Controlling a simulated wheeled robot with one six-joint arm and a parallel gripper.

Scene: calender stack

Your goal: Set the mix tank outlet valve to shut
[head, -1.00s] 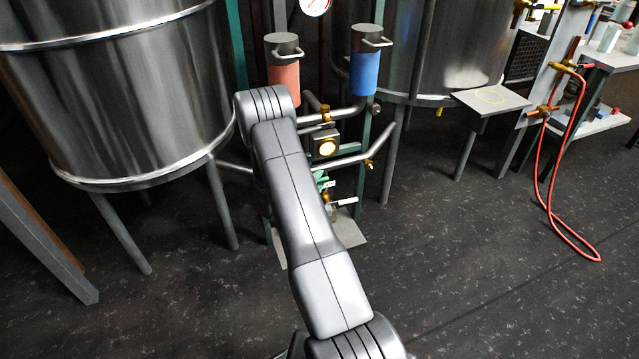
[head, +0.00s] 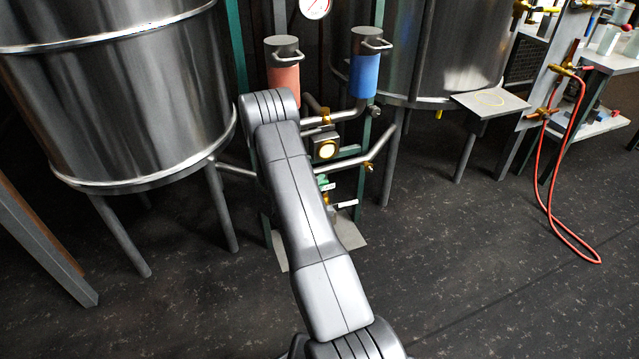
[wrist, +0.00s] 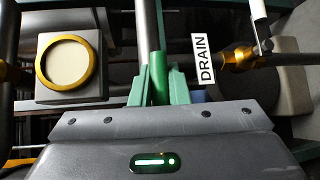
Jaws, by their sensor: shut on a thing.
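My gripper (wrist: 159,82) is shut on a green lever (wrist: 160,92), with a pale green finger on each side of it. The lever lies in line with a grey pipe running up the wrist view. No label shows on this lever, so I cannot tell from a tag which valve it is. To its right is a brass valve (wrist: 238,59) with a white handle and a tag reading DRAIN (wrist: 203,60). In the head view my arm hides most of the gripper and the valves; a bit of green (head: 326,185) shows beside it.
Steel tanks stand at left (head: 130,100) and right (head: 450,50). Red (head: 284,75) and blue (head: 364,72) cylinders stand between them. A round brass-rimmed gauge or lamp (wrist: 68,62) is left of the gripper. A red hose (head: 548,205) hangs at right. The front floor is clear.

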